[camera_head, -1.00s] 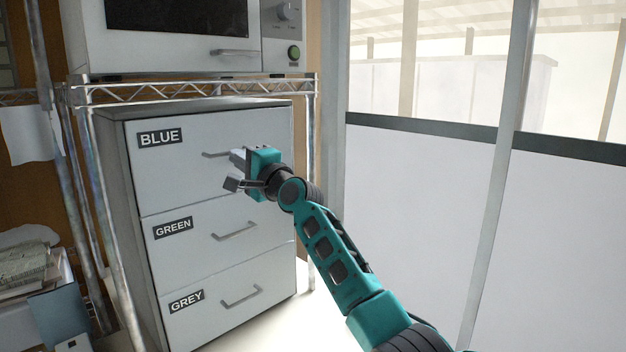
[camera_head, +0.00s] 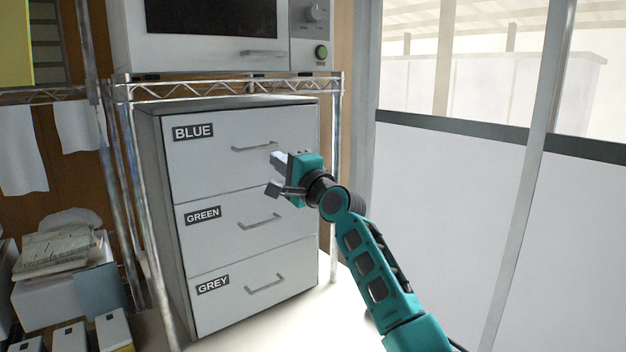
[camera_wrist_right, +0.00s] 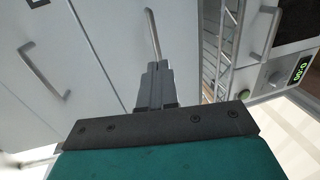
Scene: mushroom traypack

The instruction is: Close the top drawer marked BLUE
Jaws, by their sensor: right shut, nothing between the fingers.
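The top drawer marked BLUE (camera_head: 215,165) is the top one of a white three-drawer cabinet, left of centre in the head view. Its front looks flush with the drawers below. Its grey bar handle (camera_head: 250,149) is visible up to my gripper. My right gripper (camera_head: 275,173) is in front of the right part of this drawer, just below the handle's right end. In the right wrist view its fingers (camera_wrist_right: 154,75) are together and empty, their tips close to a bar handle (camera_wrist_right: 153,35). I cannot tell whether they touch the drawer. My left gripper is not in view.
The GREEN (camera_head: 240,240) and GREY (camera_head: 285,295) drawers sit below, fronts flush. A microwave (camera_head: 220,60) stands on the metal rack (camera_head: 337,150) above the cabinet. Boxes and papers (camera_head: 60,255) lie at the lower left. A white wall panel (camera_head: 440,190) is at the right.

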